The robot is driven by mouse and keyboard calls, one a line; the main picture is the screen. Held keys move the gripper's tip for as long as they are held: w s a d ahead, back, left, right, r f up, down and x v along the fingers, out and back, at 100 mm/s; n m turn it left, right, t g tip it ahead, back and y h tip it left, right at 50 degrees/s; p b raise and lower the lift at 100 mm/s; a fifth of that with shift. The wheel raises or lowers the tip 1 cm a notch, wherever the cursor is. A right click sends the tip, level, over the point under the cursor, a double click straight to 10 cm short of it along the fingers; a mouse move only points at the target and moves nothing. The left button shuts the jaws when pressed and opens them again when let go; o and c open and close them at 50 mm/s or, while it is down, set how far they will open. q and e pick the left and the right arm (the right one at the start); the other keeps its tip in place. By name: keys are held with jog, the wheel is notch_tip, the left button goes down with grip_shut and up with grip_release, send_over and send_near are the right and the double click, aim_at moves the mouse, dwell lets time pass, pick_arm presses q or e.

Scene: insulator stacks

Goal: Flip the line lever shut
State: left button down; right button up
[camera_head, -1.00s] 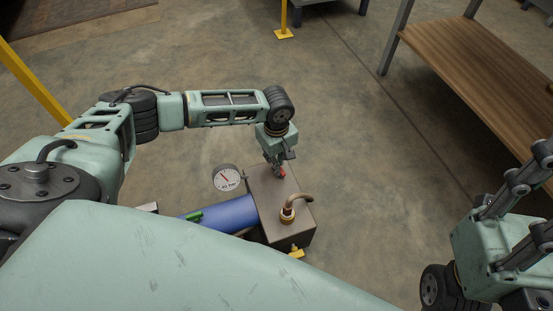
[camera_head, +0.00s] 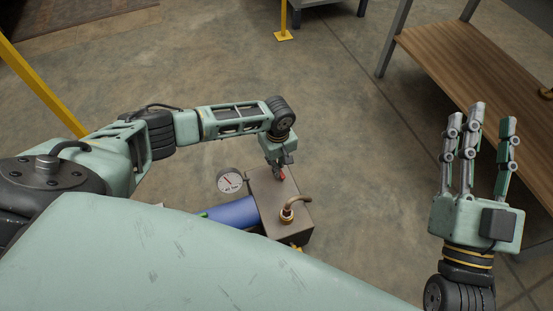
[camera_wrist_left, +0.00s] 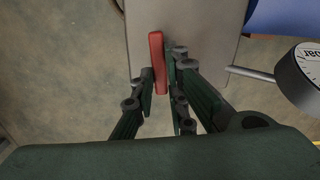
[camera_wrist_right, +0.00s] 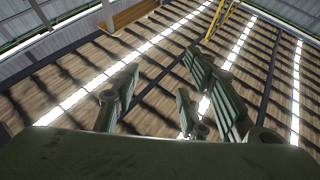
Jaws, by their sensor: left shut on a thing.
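The red lever (camera_head: 282,177) sits on top of the brown-grey metal box (camera_head: 264,192), near its far edge. My left gripper (camera_head: 277,168) reaches down to it from above. In the left wrist view the lever (camera_wrist_left: 157,62) is a short red bar between the fingers, with its far end sticking out past them over the box (camera_wrist_left: 195,25). The left gripper is shut on the lever. My right gripper (camera_head: 488,125) is raised at the right, fingers pointing up and spread, holding nothing. The lever's base is hidden by the fingers.
A round pressure gauge (camera_head: 229,180) stands left of the box. A blue cylinder (camera_head: 236,212) joins its left side. A brass fitting with a bent pipe (camera_head: 288,212) rises from its top. A wooden bench (camera_head: 480,80) stands at the right. The floor beyond the box is clear.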

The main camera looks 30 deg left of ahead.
pick_arm(q)
jog(key=w+p, duration=0.1)
jog(key=r+p, duration=0.1)
jog(key=p, duration=0.1)
jog(key=shift+w+d+r, duration=0.15)
jog(key=shift+w+d, duration=0.1)
jog(key=shift+w, duration=0.15)
jog(key=shift+m+p, duration=0.4)
jog(key=shift+p, duration=0.75)
pick_arm(e)
notch_tip(320, 180, down, 16)
jog(key=s+d+g+h, duration=0.1)
jog(key=d+g+h, duration=0.25)
jog(key=g, duration=0.65)
pick_arm(q)
jog(key=shift+p, duration=1)
jog(key=shift+s+d+f+m+p, duration=0.15)
jog(key=shift+s+f+m+p, duration=0.3)
jog(key=shift+p, duration=0.45)
pick_arm(e)
jog(key=s+d+f+g+h, duration=0.1)
jog(key=s+d+f+g, duration=0.1)
jog(key=s+f+g, duration=0.2)
jog(key=s+d+f+m+g+h, duration=0.1)
jog(key=s+f+g, duration=0.4)
jog(key=s, duration=0.6)
jog(key=shift+s+d, duration=0.2)
jog(key=shift+d, duration=0.55)
